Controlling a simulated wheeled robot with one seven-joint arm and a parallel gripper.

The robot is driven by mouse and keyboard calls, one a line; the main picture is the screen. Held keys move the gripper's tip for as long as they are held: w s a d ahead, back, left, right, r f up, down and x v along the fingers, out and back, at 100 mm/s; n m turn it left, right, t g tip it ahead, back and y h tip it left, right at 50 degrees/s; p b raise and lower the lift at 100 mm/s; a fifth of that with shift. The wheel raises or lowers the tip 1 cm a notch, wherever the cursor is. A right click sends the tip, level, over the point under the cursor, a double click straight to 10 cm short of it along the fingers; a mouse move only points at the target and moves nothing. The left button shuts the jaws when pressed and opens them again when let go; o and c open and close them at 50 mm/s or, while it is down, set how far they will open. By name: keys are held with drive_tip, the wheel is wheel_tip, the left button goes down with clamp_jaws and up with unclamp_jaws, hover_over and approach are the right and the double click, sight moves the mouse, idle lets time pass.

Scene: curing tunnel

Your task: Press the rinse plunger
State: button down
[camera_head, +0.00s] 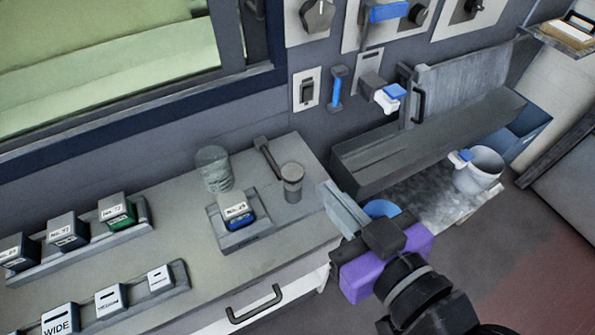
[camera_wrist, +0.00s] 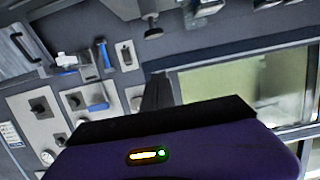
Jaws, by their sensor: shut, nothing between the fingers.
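No part is readably labelled as the rinse plunger. A white wall fitting with a blue top (camera_head: 389,96) sticks out above the left end of the grey trough and may be it; what looks like the same fitting shows at the upper left of the wrist view (camera_wrist: 67,61). A grey post with a round cap and side arm (camera_head: 291,181) stands on the counter. My gripper (camera_head: 345,209), with a purple body, is in front of the counter's right end, below and left of the wall fitting and apart from it. Its fingers are shut and empty.
The counter (camera_head: 180,185) holds a glass jar (camera_head: 213,168), a small box on a stand (camera_head: 238,215) and racks of labelled boxes. The grey trough (camera_head: 435,140) lies behind my gripper, with a white bucket (camera_head: 479,170) in front. Switch panels line the wall. Floor is clear at right.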

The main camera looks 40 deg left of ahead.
drive_tip(key=p, duration=0.2)
hover_over(292, 173)
drive_tip(key=d, duration=0.3)
wheel_tip(292, 173, down, 2)
drive_tip(key=shift+s+a+f, duration=0.15)
drive_tip(key=shift+a+f, duration=0.05)
drive_tip(key=shift+f, duration=0.95)
drive_tip(key=shift+s+a+f, duration=0.1)
drive_tip(key=shift+a+f, duration=0.1)
drive_tip(key=shift+f, duration=0.9)
drive_tip(key=shift+f+b, duration=1.25)
drive_tip(key=shift+f, duration=0.3)
